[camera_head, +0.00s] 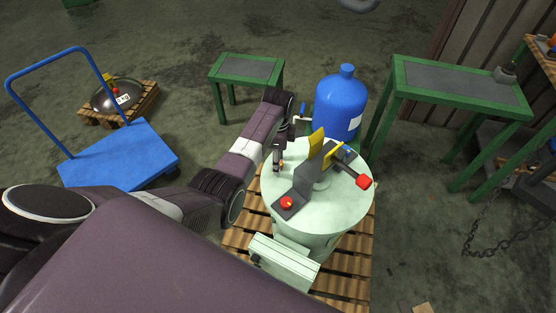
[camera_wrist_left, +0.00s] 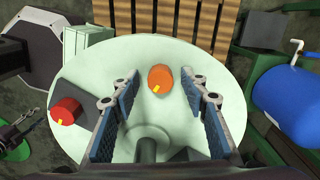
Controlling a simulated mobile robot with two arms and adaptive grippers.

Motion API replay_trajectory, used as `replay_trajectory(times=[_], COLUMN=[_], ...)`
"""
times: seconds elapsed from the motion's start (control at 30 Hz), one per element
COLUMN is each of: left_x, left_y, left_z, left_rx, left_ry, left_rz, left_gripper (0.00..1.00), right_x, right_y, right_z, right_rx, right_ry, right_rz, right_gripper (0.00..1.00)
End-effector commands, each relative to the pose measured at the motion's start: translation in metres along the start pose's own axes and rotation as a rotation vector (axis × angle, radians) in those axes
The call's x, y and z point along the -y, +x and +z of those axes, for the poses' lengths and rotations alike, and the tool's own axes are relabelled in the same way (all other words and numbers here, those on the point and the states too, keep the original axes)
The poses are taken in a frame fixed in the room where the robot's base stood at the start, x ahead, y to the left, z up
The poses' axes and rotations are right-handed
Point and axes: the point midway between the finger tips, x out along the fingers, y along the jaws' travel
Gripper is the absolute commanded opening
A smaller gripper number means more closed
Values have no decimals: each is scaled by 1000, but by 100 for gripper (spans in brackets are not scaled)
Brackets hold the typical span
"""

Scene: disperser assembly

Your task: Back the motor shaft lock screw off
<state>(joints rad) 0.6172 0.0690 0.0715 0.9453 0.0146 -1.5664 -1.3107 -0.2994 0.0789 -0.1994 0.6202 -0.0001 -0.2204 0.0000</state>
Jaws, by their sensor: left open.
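The screw appears to be an orange round knob with a yellow mark (camera_wrist_left: 161,78), on the pale green round lid (camera_wrist_left: 190,52). In the head view a small bit of orange (camera_head: 281,163) shows at the fingertips. My left gripper (camera_wrist_left: 160,87) is open, its blue-padded fingers either side of the knob with a gap on both sides; contact is not visible. In the head view my left gripper (camera_head: 278,158) points down over the lid's left part. My right gripper is not in view.
On the lid are a red knob on a dark block (camera_head: 287,202), yellow plates (camera_head: 316,143) and a red-ended dark bar (camera_head: 364,182). The tank stands on a wooden pallet (camera_head: 345,284). A blue cylinder (camera_head: 341,105) and green tables (camera_head: 460,84) stand behind. A blue cart (camera_head: 120,153) is left.

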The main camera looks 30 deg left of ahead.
Motion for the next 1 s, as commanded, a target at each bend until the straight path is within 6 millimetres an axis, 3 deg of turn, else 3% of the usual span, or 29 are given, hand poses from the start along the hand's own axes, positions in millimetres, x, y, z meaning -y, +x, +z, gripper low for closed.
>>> replay_trajectory(times=[0.17, 0.53, 1.0], left_x=[0, 0, 0], left_y=[0, 0, -3], left_z=[0, 0, 0], left_rx=[0, 0, 0], left_ry=[0, 0, -113], left_rz=[-1, 0, 2], left_gripper=[41, 0, 0], right_x=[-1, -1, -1], right_y=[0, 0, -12], right_z=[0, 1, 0], right_rx=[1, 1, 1], right_ry=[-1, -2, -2], right_rz=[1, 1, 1], right_gripper=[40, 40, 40])
